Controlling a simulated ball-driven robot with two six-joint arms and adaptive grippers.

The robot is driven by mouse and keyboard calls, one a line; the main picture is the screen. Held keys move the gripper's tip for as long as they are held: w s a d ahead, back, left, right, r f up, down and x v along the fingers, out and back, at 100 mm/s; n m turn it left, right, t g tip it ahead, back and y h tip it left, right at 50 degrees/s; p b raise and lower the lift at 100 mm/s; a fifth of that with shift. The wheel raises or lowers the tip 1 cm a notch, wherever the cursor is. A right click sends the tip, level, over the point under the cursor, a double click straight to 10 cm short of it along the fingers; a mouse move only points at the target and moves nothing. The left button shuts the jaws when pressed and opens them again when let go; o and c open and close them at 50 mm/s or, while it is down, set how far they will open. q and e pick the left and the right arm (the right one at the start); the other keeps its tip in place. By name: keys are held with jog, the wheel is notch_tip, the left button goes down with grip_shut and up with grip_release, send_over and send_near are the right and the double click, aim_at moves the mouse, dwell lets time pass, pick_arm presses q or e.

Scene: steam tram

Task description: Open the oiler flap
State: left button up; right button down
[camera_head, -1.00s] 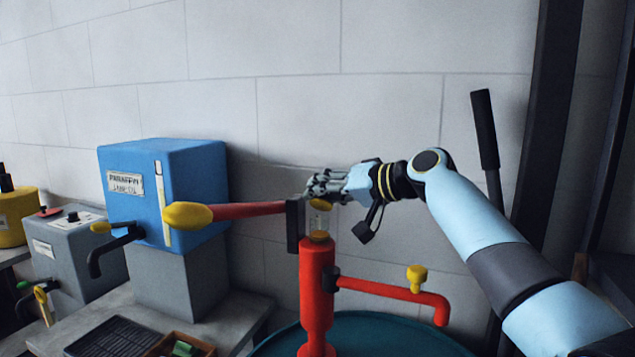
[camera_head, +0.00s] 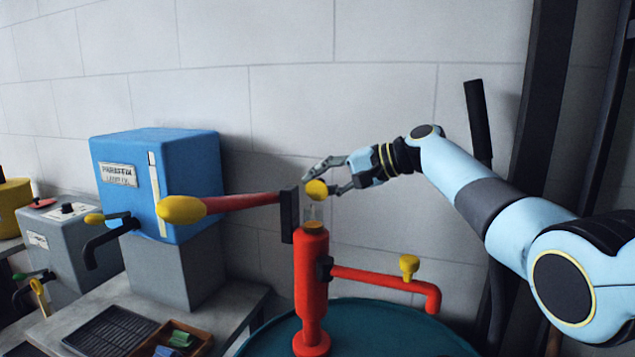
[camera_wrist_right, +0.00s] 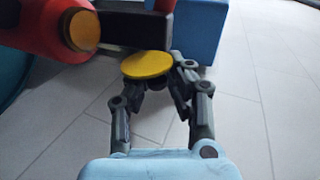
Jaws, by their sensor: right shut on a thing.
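The oiler flap (camera_head: 316,190) looks like a round yellow disc above a small clear glass cup (camera_head: 314,212). The cup sits on top of the red pump body (camera_head: 311,271). The disc shows its round face to the head camera and looks tilted up. My right gripper (camera_head: 325,188) reaches in from the right and is shut on the disc. In the right wrist view the yellow disc (camera_wrist_right: 148,65) lies at the fingertips (camera_wrist_right: 161,80). It partly hides where they touch it. My left gripper is not in view.
A red lever with a yellow knob (camera_head: 182,210) runs left from the pump. A red spout with a yellow tap (camera_head: 409,266) sticks out right. A blue box (camera_head: 190,180) stands at left. A green drum (camera_head: 380,325) is below, the wall behind.

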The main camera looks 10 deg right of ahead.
jog(key=shift+s+d+f, duration=0.1)
jog(key=shift+d+f, duration=0.1)
jog(key=shift+f, duration=0.3)
jog(key=c, duration=1.7)
grip_release()
jog(key=shift+c, duration=0.2)
jog(key=o, duration=0.5)
jog(key=shift+d, duration=0.2)
jog(key=shift+r, duration=0.15)
jog(key=v, duration=1.2)
jog(key=shift+r, duration=0.1)
